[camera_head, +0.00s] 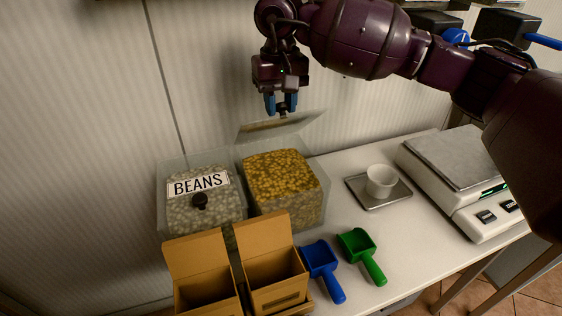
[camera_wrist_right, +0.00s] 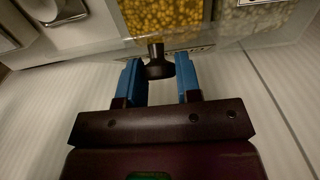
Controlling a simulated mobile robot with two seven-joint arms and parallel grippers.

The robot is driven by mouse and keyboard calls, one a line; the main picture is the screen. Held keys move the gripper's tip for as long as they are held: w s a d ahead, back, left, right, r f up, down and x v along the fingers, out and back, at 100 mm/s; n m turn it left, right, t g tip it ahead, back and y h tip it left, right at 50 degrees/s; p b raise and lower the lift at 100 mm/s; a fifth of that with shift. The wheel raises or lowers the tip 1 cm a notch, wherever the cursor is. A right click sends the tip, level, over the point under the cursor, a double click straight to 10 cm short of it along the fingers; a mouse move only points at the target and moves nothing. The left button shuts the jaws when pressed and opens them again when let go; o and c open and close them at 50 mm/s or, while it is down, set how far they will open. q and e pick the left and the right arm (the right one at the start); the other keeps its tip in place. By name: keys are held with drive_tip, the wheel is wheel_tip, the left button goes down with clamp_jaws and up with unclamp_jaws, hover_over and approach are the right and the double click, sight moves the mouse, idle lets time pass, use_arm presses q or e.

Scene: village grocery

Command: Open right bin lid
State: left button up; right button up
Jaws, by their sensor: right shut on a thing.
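The right bin (camera_head: 312,203) is a clear box full of yellow-orange grains. Its clear lid (camera_head: 262,127) is raised and tilted at the bin's back edge, so the bin's top is uncovered. My right gripper (camera_head: 281,106) is above and behind the bin, with its blue fingers shut on the lid's dark knob (camera_wrist_right: 157,66). The knob sits between the fingers in the wrist view, and the yellow grains show beyond it. The left bin (camera_head: 172,213) holds pale beans under a lid with a BEANS label and a dark knob. My left gripper is not in view.
Two open cardboard boxes (camera_head: 196,254) stand in front of the bins. A blue scoop (camera_head: 322,268) and a green scoop (camera_head: 360,250) lie to their right. A white cup (camera_head: 380,181) on a metal tray and a scale (camera_head: 462,165) are farther right. The wall is close behind.

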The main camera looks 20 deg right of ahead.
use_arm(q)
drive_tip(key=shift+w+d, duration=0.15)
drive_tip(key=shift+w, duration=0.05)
use_arm(e)
drive_tip(key=shift+w+r, duration=0.1)
drive_tip(key=shift+r, duration=0.1)
drive_tip(key=shift+w, duration=0.3)
drive_tip(key=shift+w+r+g+b, duration=0.3)
drive_tip(key=shift+w+r+b, duration=0.05)
drive_tip(key=shift+w+b, duration=0.3)
drive_tip(key=shift+w+r, duration=0.35)
drive_tip(key=shift+w, duration=0.2)
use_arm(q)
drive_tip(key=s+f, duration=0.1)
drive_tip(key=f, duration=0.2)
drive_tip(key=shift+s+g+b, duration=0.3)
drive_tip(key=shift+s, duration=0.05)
use_arm(e)
drive_tip(key=shift+w+r+g, duration=0.1)
drive_tip(key=shift+r+g, duration=0.2)
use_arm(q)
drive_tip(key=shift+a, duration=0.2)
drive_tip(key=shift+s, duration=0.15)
